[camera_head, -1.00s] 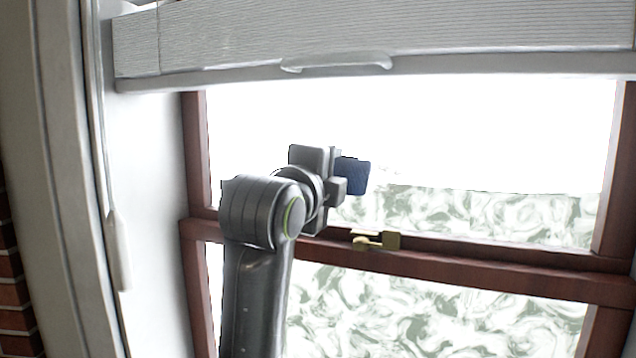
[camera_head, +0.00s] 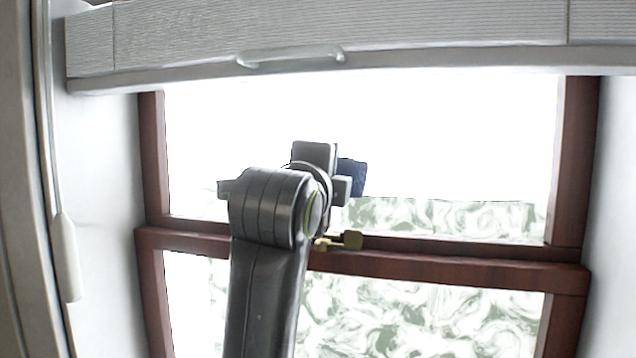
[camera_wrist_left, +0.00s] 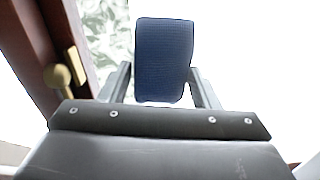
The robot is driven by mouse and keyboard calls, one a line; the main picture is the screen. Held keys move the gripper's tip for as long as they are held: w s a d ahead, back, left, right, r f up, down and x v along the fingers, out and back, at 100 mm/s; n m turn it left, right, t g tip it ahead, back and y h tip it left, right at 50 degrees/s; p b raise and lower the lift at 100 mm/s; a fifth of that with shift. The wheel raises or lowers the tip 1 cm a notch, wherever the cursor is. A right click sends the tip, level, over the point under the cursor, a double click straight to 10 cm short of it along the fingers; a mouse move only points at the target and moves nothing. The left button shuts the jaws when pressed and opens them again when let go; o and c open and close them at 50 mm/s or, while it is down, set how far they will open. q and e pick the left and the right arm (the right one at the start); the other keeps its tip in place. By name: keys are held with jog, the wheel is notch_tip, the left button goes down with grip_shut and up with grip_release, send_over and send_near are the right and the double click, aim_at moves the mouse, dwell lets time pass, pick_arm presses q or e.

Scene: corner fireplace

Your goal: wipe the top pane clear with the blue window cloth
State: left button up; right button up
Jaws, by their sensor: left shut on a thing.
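The blue window cloth (camera_head: 357,178) shows at the far side of my left gripper (camera_head: 337,185), in front of the top pane (camera_head: 430,130). In the left wrist view the cloth (camera_wrist_left: 163,60) stands between the two fingers of the gripper (camera_wrist_left: 162,92), which is shut on it. I cannot tell whether the cloth touches the glass. Most of the top pane is plain white. A band of grey-green smears (camera_head: 450,219) lies along its bottom, from the gripper to the right side. Smears also show left of the cloth in the wrist view (camera_wrist_left: 112,45). My right gripper is not in view.
A brass latch (camera_head: 340,241) sits on the red-brown middle rail (camera_head: 450,270) just below the gripper; its knob (camera_wrist_left: 58,77) is close in the wrist view. The lower pane (camera_head: 420,315) is smeared. A pale blind (camera_head: 400,30) hangs above. A cord pull (camera_head: 66,260) hangs at left.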

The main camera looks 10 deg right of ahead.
aim_at(358, 179)
pick_arm(q)
jog(key=shift+s+d+f+b, duration=0.1)
jog(key=shift+s+d+b, duration=0.15)
jog(key=shift+d+b, duration=0.25)
jog(key=shift+s+d+f+b, duration=0.1)
jog(key=shift+s+d+b, duration=0.15)
jog(key=shift+d, duration=0.35)
jog(key=shift+s+d+r, duration=0.15)
jog(key=shift+d, duration=0.3)
jog(key=b, duration=0.1)
jog(key=d+b, duration=0.1)
jog(key=shift+s+d+f+b, duration=0.2)
jog(key=shift+s+b, duration=0.1)
jog(key=shift+b, duration=0.1)
jog(key=shift+s+d+r+b, duration=0.1)
jog(key=shift+s+d+b, duration=0.1)
jog(key=shift+d+b, duration=0.25)
jog(key=shift+s+d+r+b, duration=0.1)
jog(key=shift+s+d+b, duration=0.15)
jog(key=shift+d, duration=0.3)
jog(key=shift+w+a, duration=0.3)
jog(key=shift+a, duration=0.3)
jog(key=shift+w+a, duration=0.3)
jog(key=shift+a, duration=0.3)
jog(key=w+a, duration=0.4)
jog(key=a, duration=0.7)
jog(key=shift+w+a, duration=0.3)
jog(key=shift+w, duration=0.1)
